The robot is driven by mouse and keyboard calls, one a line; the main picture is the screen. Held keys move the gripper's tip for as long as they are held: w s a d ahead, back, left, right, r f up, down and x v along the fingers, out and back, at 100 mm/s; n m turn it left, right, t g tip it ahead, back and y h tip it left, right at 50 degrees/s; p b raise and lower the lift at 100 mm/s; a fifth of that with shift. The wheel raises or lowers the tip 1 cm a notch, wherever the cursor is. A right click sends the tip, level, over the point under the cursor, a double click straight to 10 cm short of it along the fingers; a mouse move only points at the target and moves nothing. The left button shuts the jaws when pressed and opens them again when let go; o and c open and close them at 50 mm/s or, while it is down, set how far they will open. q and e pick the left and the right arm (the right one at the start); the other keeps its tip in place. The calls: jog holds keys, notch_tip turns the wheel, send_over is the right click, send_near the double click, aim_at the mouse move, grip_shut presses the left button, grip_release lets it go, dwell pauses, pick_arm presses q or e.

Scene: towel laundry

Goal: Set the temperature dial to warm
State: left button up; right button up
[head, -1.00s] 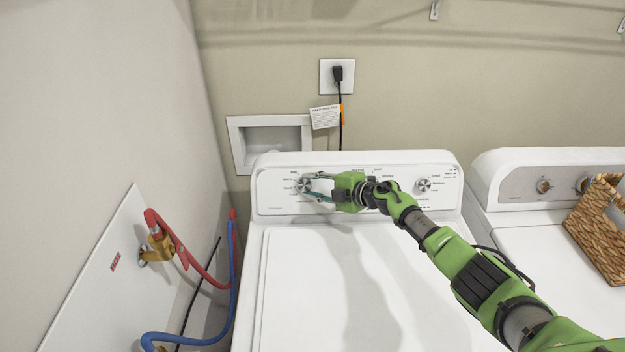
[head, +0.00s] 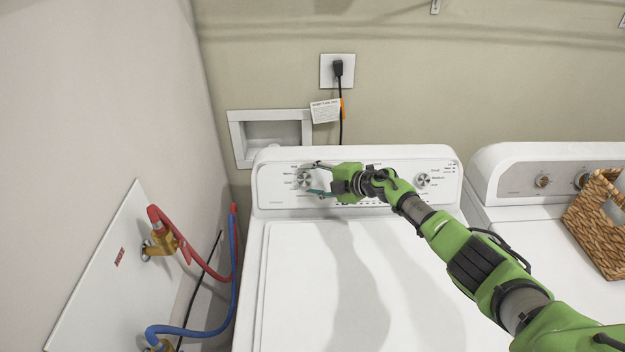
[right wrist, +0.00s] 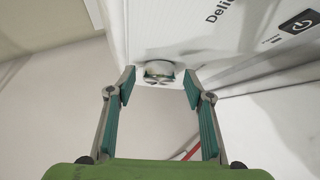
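The temperature dial (head: 304,180) is a round silver knob at the left end of the white washer's control panel (head: 275,197). Printed labels stand to its left, too small to read surely. My right gripper (head: 312,179) is open at the dial, its fingers pointing left. In the right wrist view the dial (right wrist: 159,70) sits ahead, between and beyond the two spread teal-padded fingertips (right wrist: 159,88), with a gap on each side. The dial's pointer setting cannot be made out. My left gripper is not in view.
Another knob (head: 423,180) is at the panel's right end. A second machine (head: 515,185) with a wicker basket (head: 598,225) stands at the right. Red hose (head: 172,232) and blue hose (head: 190,337) run along the left wall. The washer lid (head: 300,270) is clear.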

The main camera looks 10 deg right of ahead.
jog(key=shift+v, duration=0.8)
jog(key=v, duration=1)
jog(key=shift+s, duration=0.2)
jog(key=shift+d, duration=0.15)
